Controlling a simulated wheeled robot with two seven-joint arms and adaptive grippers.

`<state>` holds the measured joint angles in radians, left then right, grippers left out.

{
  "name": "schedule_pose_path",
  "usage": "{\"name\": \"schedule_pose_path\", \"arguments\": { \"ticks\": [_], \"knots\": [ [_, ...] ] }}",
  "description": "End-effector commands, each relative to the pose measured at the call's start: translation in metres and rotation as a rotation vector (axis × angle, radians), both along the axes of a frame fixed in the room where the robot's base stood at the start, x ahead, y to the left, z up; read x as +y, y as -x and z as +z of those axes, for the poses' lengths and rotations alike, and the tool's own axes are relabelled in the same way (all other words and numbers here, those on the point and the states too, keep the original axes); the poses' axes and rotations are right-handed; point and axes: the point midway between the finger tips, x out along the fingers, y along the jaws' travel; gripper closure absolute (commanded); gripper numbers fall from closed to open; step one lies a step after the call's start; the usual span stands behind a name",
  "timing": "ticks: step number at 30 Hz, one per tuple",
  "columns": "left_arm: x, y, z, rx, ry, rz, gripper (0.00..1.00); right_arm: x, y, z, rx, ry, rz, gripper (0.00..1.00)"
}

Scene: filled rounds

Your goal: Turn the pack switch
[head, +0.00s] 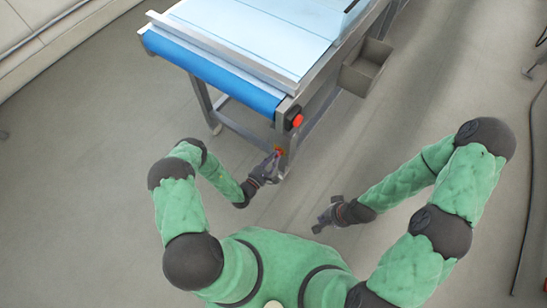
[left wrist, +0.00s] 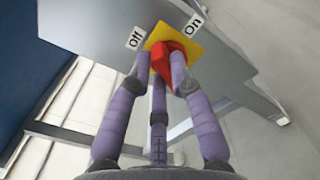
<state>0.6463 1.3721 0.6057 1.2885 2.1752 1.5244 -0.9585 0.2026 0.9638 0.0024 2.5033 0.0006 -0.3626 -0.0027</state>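The pack switch is a red knob (left wrist: 168,62) on a yellow plate (left wrist: 193,46), with an "Off" label (left wrist: 134,38) on the left and an "On" label (left wrist: 195,22) on the right. The knob sits tilted on the plate. In the head view the switch (head: 279,151) is small, on the conveyor's near leg. My left gripper (head: 275,158) is at the switch. In the left wrist view its fingertips (left wrist: 160,68) are around the knob and partly cover it; whether they press on it cannot be told. My right gripper (head: 325,213) is open and empty, away from the conveyor.
The conveyor (head: 238,78) with a blue belt end stands at the top. A red push button (head: 297,120) is on its corner above the switch. A grey bin (head: 364,68) hangs on its right side. A dark cable (head: 530,190) lies at the right. The floor around my right gripper is clear.

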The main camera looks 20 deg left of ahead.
Motion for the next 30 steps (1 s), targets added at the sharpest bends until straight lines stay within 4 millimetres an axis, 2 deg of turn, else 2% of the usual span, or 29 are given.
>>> {"name": "schedule_pose_path", "arguments": {
  "ticks": [11,30],
  "knots": [
    [0.0006,0.0000,-0.0004,0.026,0.071,-0.001,1.00,0.0000,0.0000,-0.0015,0.000,0.000,0.000,1.00],
    [0.0052,-0.0017,-0.0014,0.163,0.444,0.000,1.00,0.0000,0.0000,-0.0086,0.000,0.000,0.000,1.00]
  ]
}}
